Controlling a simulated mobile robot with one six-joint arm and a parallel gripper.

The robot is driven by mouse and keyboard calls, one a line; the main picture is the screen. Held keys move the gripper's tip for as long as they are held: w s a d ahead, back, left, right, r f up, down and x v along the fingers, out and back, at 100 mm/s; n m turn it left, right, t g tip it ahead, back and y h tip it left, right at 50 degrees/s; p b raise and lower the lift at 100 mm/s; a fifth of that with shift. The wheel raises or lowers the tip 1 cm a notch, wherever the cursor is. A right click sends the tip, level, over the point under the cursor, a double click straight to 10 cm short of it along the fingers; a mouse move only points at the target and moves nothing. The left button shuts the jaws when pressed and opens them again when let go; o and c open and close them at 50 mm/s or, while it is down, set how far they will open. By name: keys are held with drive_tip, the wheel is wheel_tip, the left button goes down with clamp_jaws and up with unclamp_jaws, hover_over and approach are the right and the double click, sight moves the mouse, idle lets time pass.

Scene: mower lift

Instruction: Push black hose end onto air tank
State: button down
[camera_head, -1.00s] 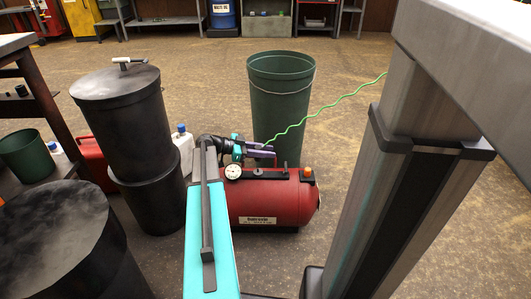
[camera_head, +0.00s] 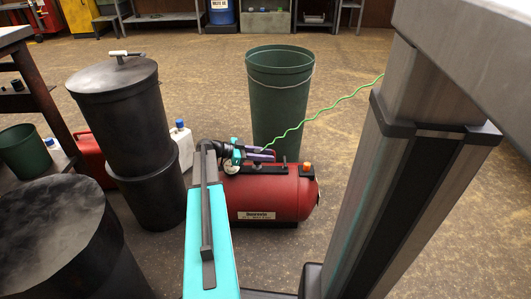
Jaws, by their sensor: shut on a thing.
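The red air tank (camera_head: 272,195) lies on its side on the floor in the middle of the view. Dark fittings and an orange knob (camera_head: 307,168) are on its top. A round white gauge (camera_head: 231,169) shows at its left end, partly covered by my wrist. My gripper (camera_head: 267,155), with purple fingers, is low over the left part of the tank's top, shut on the hose end. The green coiled hose (camera_head: 335,103) runs from the gripper up to the right. The black hose end itself is too small and hidden to make out, and I cannot tell whether it touches the tank.
A tall green bin (camera_head: 280,105) stands right behind the tank. Stacked black drums (camera_head: 125,130), a white jug (camera_head: 182,145) and a red can (camera_head: 93,160) stand to the left. Another black drum (camera_head: 50,230) is at front left. Open floor lies to the right and behind.

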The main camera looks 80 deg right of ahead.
drive_tip(key=shift+f, duration=0.45)
drive_tip(key=shift+w+b, duration=0.1)
drive_tip(key=shift+b, duration=0.5)
idle(1.5)
drive_tip(key=shift+f, duration=0.25)
drive_tip(key=shift+r+b, duration=0.3)
drive_tip(key=shift+r, duration=0.5)
idle(1.7)
drive_tip(key=shift+f+b, duration=0.55)
drive_tip(key=shift+f, duration=0.25)
idle(0.7)
drive_tip(key=shift+r, duration=0.8)
idle(0.4)
